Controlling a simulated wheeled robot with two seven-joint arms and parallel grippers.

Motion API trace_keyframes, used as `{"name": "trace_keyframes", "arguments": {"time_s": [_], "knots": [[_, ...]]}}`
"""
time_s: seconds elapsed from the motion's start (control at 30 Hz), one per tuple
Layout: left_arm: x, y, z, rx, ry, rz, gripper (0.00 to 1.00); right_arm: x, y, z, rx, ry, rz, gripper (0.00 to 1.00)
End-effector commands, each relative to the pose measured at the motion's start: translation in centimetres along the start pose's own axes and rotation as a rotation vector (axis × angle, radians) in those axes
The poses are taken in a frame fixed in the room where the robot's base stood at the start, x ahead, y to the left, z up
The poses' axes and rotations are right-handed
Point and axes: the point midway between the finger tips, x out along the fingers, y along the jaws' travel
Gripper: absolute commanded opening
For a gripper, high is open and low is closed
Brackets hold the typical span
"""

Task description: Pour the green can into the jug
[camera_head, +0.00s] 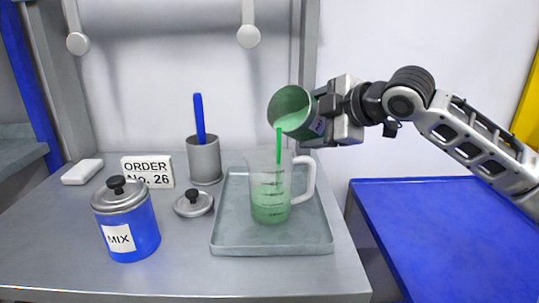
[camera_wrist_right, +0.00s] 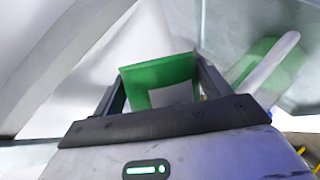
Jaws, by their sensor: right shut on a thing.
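The green can (camera_head: 291,110) is tilted over the jug with its open mouth facing left and down. A thin green stream (camera_head: 279,148) runs from its lip into the jug. The clear jug (camera_head: 270,180) stands upright on the tray, its handle to the right, with green liquid (camera_head: 270,208) in its lower part. My right gripper (camera_head: 325,112) is shut on the green can, above and right of the jug. In the right wrist view the green can (camera_wrist_right: 160,72) sits between the fingers (camera_wrist_right: 160,95), and the jug (camera_wrist_right: 268,65) is to the right. My left gripper is not in view.
The grey tray (camera_head: 225,240) holds the jug. To its left are a blue MIX canister (camera_head: 130,235), a loose grey lid (camera_head: 193,204), a grey cup (camera_head: 204,160) with a blue-handled tool (camera_head: 199,115), an order sign (camera_head: 148,171) and a white block (camera_head: 82,172). A blue surface (camera_head: 450,230) lies right.

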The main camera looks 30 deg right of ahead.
Motion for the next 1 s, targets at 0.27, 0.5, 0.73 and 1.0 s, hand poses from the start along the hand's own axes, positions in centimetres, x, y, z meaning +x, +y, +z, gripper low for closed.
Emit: {"name": "trace_keyframes", "arguments": {"time_s": [0.27, 0.5, 0.73, 1.0], "knots": [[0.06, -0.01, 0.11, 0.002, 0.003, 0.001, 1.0, -0.28, 0.22, 0.09, -0.015, -0.008, 0.012, 0.39], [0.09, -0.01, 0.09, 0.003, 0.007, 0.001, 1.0, -0.46, 0.33, 0.19, -0.027, -0.015, 0.018, 0.39], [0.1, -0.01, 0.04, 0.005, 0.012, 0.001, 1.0, -0.63, 0.44, 0.27, -0.039, -0.022, 0.025, 0.39], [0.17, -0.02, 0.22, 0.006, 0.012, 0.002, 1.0, -0.84, 0.55, 0.38, -0.053, -0.03, 0.032, 0.39]]}}
